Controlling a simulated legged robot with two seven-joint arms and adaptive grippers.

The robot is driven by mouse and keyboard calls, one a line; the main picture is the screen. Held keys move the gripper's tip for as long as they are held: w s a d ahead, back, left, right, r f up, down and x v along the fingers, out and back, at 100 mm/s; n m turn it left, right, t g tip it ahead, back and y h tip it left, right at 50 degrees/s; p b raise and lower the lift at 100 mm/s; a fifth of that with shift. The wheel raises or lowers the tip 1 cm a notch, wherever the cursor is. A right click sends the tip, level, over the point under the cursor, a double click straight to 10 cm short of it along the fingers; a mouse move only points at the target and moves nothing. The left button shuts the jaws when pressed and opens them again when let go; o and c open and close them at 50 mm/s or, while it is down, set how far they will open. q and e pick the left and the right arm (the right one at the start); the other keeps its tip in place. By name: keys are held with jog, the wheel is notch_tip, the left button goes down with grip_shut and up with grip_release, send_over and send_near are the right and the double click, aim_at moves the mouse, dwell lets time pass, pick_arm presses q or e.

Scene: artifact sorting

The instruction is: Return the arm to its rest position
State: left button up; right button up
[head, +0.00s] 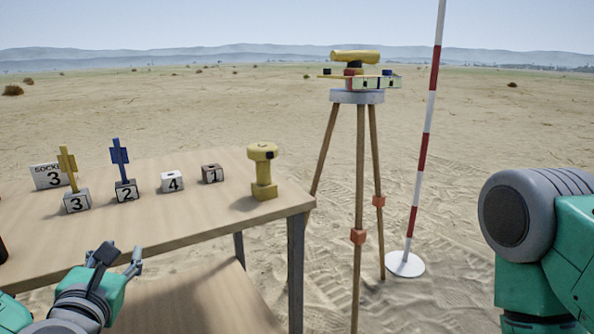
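My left gripper (117,257) is low at the left in the head view, in front of the table's near edge. Its dark fingers are spread apart, and I see nothing between them. Its green and grey arm comes in from the bottom left corner. My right arm shows as a large green and grey link at the right edge, and its gripper is out of the picture.
The wooden table (160,225) holds numbered blocks 3 (77,201), 2 (126,191), 4 (172,182) and 1 (212,173), plus a yellow instrument (263,172). Blocks 3 and 2 carry upright pieces. A tripod (359,200) and a striped pole (427,125) stand right.

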pick_arm(q)
jog(key=s+d+f+m+g+h, duration=0.2)
jog(key=s+d+f+m+g, duration=0.15)
jog(key=f+m, duration=0.45)
jog(key=s+d+f+m+g+h, duration=0.25)
jog(key=s+f+m, duration=0.3)
jog(key=f, duration=0.35)
jog(key=s+d+f+m+g+h, duration=0.1)
jog(key=s+d+f+m+g, duration=0.25)
jog(key=f+m, duration=0.5)
jog(key=s+a+f+m+g+y, duration=0.1)
jog(key=s+a+f+m+g, duration=0.25)
jog(key=s+f+m, duration=0.35)
jog(key=s+a+f+m+g+y, duration=0.25)
jog(key=s+a+m, duration=0.3)
jog(key=s, duration=0.35)
notch_tip(320, 180, up, 12)
jog(key=h+p, duration=0.1)
jog(key=p, duration=1.1)
jog(key=shift+d+g, duration=0.15)
jog(key=shift+g, duration=0.3)
pick_arm(e)
notch_tip(320, 180, up, 12)
pick_arm(q)
jog(key=shift+w+m, duration=0.1)
jog(key=shift+m, duration=0.15)
pick_arm(e)
jog(key=shift+r, duration=0.1)
jog(key=shift+c, duration=0.4)
